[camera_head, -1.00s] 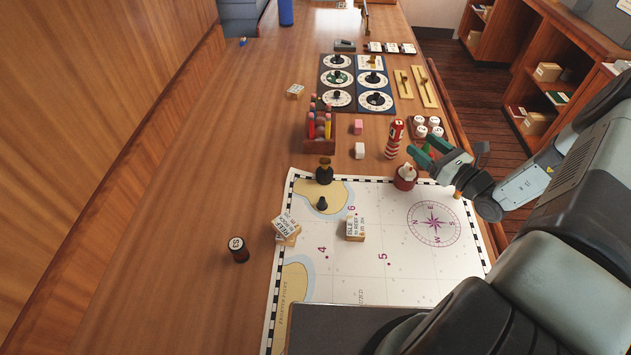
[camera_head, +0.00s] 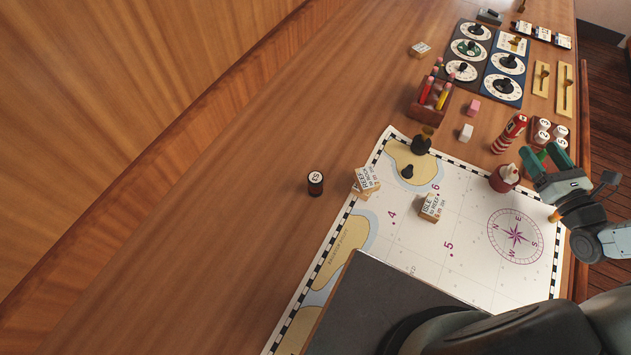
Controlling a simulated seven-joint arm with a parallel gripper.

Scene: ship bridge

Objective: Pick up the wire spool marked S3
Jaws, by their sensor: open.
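The wire spool marked S3 (camera_head: 315,183) stands upright on the bare wooden desk, left of the chart. It is small and dark, with a white top label reading S3. My gripper (camera_head: 533,160) is at the right, above the chart's far right corner, with green fingers apart and nothing seen between them. It is well to the right of the spool and apart from it.
The chart (camera_head: 465,250) carries wooden blocks labelled REEF (camera_head: 366,184) and ISLE (camera_head: 431,207), dark pieces and a red pot (camera_head: 504,178). A striped lighthouse (camera_head: 509,134), pencil holder (camera_head: 428,105) and dial panels (camera_head: 487,62) stand beyond. Desk around the spool is clear.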

